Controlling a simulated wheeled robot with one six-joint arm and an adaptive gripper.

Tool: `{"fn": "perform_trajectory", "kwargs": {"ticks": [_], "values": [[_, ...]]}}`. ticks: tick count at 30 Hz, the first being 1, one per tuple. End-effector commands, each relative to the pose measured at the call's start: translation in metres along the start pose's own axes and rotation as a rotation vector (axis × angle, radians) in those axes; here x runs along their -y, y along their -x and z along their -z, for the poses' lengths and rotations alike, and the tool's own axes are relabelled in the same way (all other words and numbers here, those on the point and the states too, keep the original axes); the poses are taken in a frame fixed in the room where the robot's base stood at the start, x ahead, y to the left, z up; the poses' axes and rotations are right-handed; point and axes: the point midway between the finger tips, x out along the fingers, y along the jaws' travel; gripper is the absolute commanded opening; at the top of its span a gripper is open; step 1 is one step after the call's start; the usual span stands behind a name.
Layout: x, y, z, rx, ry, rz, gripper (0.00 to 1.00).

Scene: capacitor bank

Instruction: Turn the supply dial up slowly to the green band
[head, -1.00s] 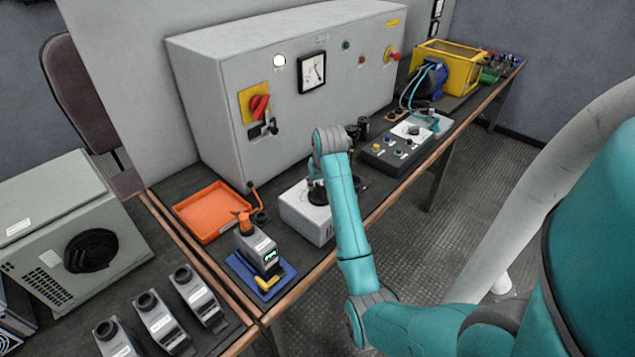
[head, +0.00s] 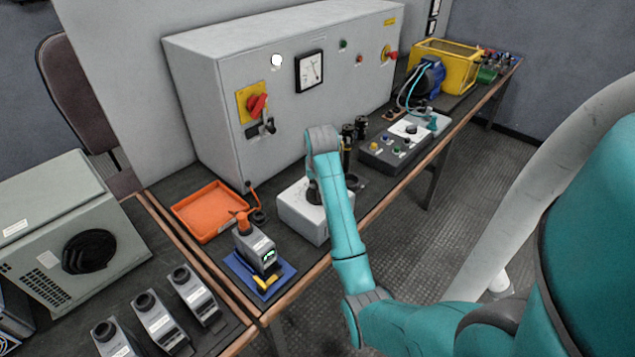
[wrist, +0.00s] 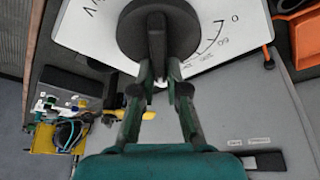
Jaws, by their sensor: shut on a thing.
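The supply dial is a round black knob (wrist: 158,35) on a white scaled face (wrist: 90,28) in the wrist view. A raised grip bar crosses the knob, and a 0 and other scale marks show around it. My gripper (wrist: 160,82) is shut on the knob's bar. In the head view the white supply box (head: 298,222) stands on the bench, and my arm covers much of its knob and my fingers. I cannot make out a green band on the dial face. A panel meter (head: 310,71) with a needle is on the grey cabinet behind; its reading is too small to tell.
The grey cabinet (head: 205,110) stands behind the box. An orange tray (head: 205,235) and a handheld meter on a blue mat (head: 283,284) are at left. A dark control box (head: 378,162) and dark cylinders (head: 361,127) are at right.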

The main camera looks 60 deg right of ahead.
Motion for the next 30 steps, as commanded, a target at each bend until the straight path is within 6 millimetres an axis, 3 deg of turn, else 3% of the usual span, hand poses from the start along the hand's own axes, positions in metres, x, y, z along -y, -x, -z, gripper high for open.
{"fn": "perform_trajectory", "kwargs": {"ticks": [1, 3, 5, 14, 19, 30], "values": [[0.000, 0.000, 0.000, 0.001, 0.000, 0.000, 0.00], [0.000, 0.000, 0.000, 0.001, 0.001, 0.000, 0.26], [0.000, 0.000, 0.000, 0.001, 0.001, 0.000, 0.39], [0.000, 0.001, 0.000, 0.000, 0.001, 0.000, 0.39], [0.000, 0.014, 0.000, -0.001, 0.001, 0.001, 0.39], [0.000, 0.040, -0.071, 0.002, 0.002, 0.000, 0.39]]}}
